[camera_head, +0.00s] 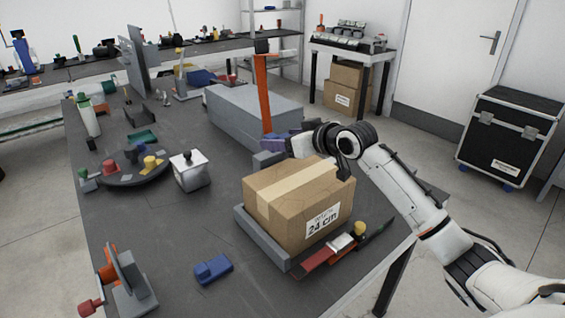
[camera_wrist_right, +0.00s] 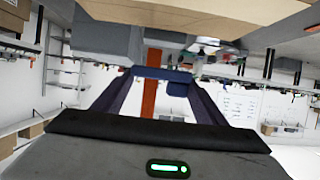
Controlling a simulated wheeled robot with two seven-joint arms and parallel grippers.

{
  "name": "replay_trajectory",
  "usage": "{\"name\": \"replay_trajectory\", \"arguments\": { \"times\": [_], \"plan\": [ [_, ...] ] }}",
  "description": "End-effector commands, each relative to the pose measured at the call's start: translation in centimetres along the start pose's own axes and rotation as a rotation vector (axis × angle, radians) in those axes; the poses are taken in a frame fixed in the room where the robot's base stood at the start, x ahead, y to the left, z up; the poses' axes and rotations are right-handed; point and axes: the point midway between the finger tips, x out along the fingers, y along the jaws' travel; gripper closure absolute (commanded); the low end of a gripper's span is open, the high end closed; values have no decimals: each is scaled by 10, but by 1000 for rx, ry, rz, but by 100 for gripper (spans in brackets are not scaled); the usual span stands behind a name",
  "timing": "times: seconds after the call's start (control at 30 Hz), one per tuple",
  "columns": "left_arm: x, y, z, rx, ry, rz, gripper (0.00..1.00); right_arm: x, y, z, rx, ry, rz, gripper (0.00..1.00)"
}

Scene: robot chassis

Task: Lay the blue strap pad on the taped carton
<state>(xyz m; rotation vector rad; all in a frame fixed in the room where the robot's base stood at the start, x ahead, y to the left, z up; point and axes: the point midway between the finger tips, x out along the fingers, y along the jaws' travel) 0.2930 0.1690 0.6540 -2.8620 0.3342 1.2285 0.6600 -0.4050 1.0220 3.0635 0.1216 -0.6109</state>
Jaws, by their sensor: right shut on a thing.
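The taped carton (camera_head: 295,205) is a brown box with a pale tape strip on top and a "24 cm" label. It sits on a grey base near the table's front right. The carton also shows at the top edge of that view (camera_wrist_right: 210,12). My left gripper is not in view.
A long grey box (camera_head: 255,105) and an orange post (camera_head: 262,90) stand behind my right gripper. A red tool (camera_head: 318,256) lies along the carton's front. Bare table lies at front centre.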

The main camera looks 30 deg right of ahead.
Motion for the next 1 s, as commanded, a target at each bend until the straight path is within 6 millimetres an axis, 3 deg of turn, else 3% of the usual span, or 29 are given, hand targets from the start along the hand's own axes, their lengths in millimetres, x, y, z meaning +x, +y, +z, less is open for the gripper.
{"name": "replay_trajectory", "arguments": {
  "times": [0.1,0.27,0.5,0.87,0.9,1.0],
  "plan": [
    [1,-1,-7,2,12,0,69,7,0,18,0,-2,1,56],
    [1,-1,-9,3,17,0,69,12,0,28,0,0,1,56],
    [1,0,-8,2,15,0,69,23,-1,58,1,-1,0,56],
    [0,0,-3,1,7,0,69,25,0,62,-2,0,1,56],
    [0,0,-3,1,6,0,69,26,0,63,-2,0,1,33],
    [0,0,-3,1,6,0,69,25,0,62,-2,0,1,16]
  ]
}}
